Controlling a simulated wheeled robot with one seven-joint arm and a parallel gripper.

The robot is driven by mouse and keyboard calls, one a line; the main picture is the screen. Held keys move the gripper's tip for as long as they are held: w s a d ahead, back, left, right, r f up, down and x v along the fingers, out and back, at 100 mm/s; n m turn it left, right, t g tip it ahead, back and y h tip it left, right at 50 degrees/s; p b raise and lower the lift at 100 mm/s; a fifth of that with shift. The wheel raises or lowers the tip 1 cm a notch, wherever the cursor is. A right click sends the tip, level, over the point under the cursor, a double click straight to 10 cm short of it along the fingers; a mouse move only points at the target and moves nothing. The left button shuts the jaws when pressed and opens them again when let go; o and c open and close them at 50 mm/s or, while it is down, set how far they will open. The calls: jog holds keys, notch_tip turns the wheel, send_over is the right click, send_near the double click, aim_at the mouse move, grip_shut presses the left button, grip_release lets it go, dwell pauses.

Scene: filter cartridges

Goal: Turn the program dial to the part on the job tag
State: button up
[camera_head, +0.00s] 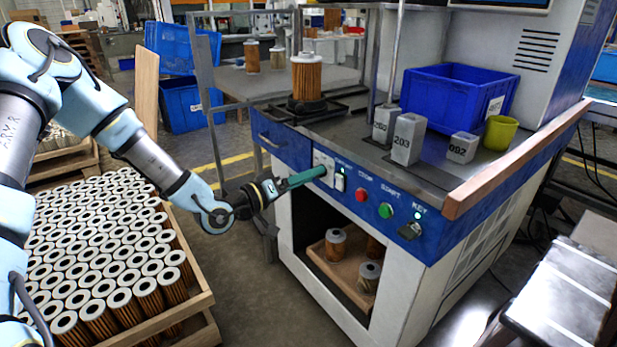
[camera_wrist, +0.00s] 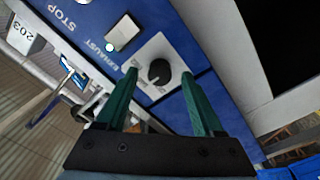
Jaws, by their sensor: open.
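The program dial (camera_wrist: 158,72) is a black knob on a white plate on the blue panel, seen in the wrist view. In the head view only part of its white plate (camera_head: 323,159) shows, and my gripper hides the knob. My gripper (camera_head: 321,171) has green fingers and is open in front of the dial. In the wrist view the fingers (camera_wrist: 159,75) stand either side of the knob, with space between; I cannot tell whether the tips reach around it. Marks around the dial are too small to read. I cannot make out a job tag in either view.
Beside the dial are a white exhaust switch (camera_head: 340,182), a red stop button (camera_head: 361,195), a green start button (camera_head: 386,211) and a key switch (camera_head: 410,231). Grey blocks, one marked 203 (camera_head: 407,139), and a blue bin (camera_head: 458,98) stand on the bench. A cartridge (camera_head: 306,76) stands above the panel.

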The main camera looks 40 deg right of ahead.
jog(key=a, duration=1)
jog(key=shift+w+a, duration=0.2)
jog(key=shift+w, duration=0.15)
jog(key=shift+f, duration=0.15)
jog(key=w+a+f+n+t+y, duration=0.1)
jog(key=w+a+f+t+y, duration=0.2)
jog(key=w+a+y, duration=0.45)
jog(key=w+a+f+n+t+y, duration=0.1)
jog(key=w+a+f+t+y, duration=0.25)
jog(key=a, duration=0.75)
jog(key=a+r+n+g+y, duration=0.1)
jog(key=a+r+n+y, duration=0.15)
jog(key=a+y, duration=0.45)
jog(key=s+a+r+n+g, duration=0.1)
jog(key=s+a+r+n, duration=0.1)
jog(key=s+a+r, duration=0.3)
jog(key=s+a+r+n+g, duration=0.2)
jog(key=a+r, duration=0.1)
jog(key=a, duration=0.4)
notch_tip(320, 180, up, 16)
jog(key=p, duration=1.6)
jog(key=shift+s, duration=0.4)
